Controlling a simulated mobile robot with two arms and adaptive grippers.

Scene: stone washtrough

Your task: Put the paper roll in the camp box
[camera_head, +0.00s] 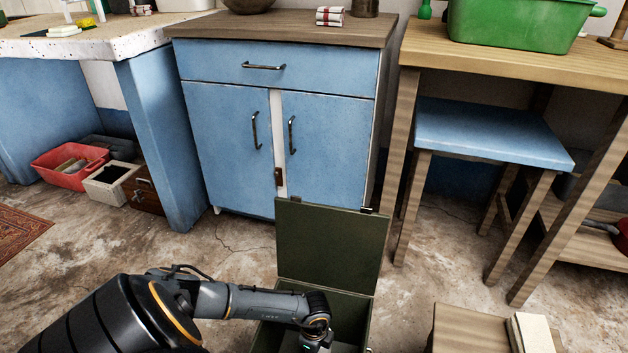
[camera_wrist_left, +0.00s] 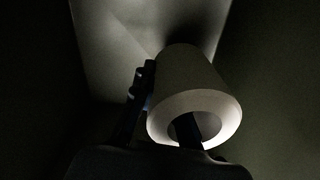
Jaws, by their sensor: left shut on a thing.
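The dark green camp box (camera_head: 350,312) stands on the floor in front of the blue cabinet with its lid (camera_head: 330,245) open and upright. My left gripper (camera_head: 314,343) reaches down into the box opening; its tips are cut off by the lower picture edge. In the left wrist view the left gripper (camera_wrist_left: 160,105) is shut on the white paper roll (camera_wrist_left: 190,75), one finger beside it and one in its core. Dark walls stand on both sides of the roll there. Whether the roll touches the box floor, I cannot tell. My right gripper is not in view.
The blue cabinet (camera_head: 225,125) stands behind the box. A wooden table (camera_head: 480,58) and a blue-topped stool (camera_head: 490,135) stand to the right. A low wooden piece (camera_head: 470,330) is right of the box. A red bin (camera_head: 68,165) lies far left. Floor left of the box is clear.

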